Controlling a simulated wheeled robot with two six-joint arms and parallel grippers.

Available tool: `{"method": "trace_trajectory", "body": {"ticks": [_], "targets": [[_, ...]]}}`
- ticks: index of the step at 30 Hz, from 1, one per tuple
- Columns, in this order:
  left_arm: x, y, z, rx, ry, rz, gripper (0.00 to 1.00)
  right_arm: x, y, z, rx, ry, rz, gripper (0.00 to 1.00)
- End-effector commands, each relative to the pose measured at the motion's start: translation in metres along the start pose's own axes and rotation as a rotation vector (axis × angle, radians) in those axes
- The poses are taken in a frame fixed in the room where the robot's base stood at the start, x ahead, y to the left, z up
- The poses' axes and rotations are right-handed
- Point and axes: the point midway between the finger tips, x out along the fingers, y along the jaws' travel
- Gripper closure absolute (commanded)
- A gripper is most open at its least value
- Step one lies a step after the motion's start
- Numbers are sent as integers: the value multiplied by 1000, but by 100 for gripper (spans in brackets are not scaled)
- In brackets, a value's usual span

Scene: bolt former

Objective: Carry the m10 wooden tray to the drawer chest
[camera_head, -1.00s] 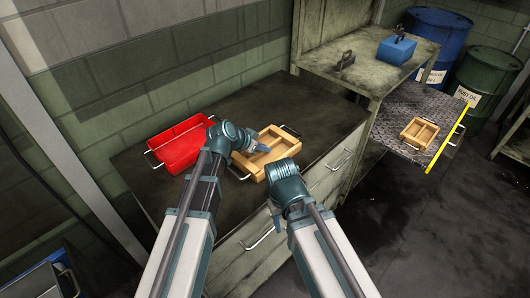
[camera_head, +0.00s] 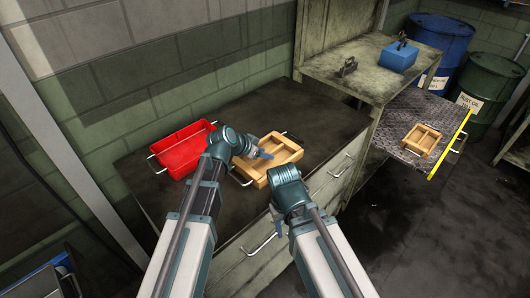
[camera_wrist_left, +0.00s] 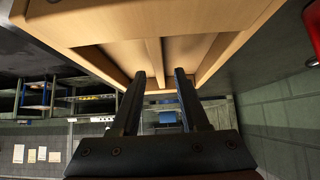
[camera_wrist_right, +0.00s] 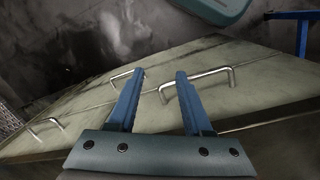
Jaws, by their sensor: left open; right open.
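One light wooden tray (camera_head: 285,166) with dividers and wire handles sits on the dark top of the drawer chest (camera_head: 322,190). A second, similar wooden tray (camera_head: 421,139) sits on the metal plate at the right. I cannot read which is m10. My left gripper (camera_head: 264,154) is open and empty over the chest-top tray. The left wrist view shows its fingers (camera_wrist_left: 158,76) apart, with the wooden tray (camera_wrist_left: 165,28) beyond them. My right gripper (camera_head: 277,224) is open and empty beside the drawer fronts; its fingers (camera_wrist_right: 160,75) show chest handles beyond.
A red bin (camera_head: 183,150) stands left of the tray on the chest. A bench (camera_head: 345,72) with a blue block (camera_head: 397,57) stands behind. A yellow strip (camera_head: 452,145) edges the metal plate. Blue (camera_head: 440,42) and green (camera_head: 485,80) drums stand at the back right.

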Motion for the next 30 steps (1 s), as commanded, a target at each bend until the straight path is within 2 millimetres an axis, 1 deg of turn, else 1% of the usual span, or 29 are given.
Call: {"method": "trace_trajectory", "body": {"ticks": [1, 6, 12, 15, 18, 21, 26, 28, 29, 30], "targets": [[-15, 1, -3, -2, 0, -1, 55, -13, 1, 1, 0, 0, 0, 50], [-52, 2, -4, -3, 1, -1, 55, -39, 4, 2, 0, 0, 0, 50], [-87, 1, -3, -2, 0, -1, 55, -63, 6, 4, 0, 0, 0, 50], [-99, 1, -3, -1, 1, 0, 55, -71, 7, 4, 0, 0, 0, 50], [-107, 1, -2, -1, 1, -1, 55, -76, 7, 4, 0, 0, 0, 50], [-111, 1, -1, 0, 0, 0, 55, -79, 8, 5, 0, 0, 0, 50], [-112, 0, 0, 1, 0, 0, 55, -79, 8, 5, 0, 0, 0, 50], [-111, 6, 2, -5, -15, 9, 55, -79, 8, 5, 0, 0, 0, 50], [-110, 12, 5, -11, -35, 16, 55, -79, 8, 5, 0, 0, 0, 50], [-108, 24, 12, -27, -75, 32, 55, -79, 8, 5, 0, 0, 0, 50]]}}
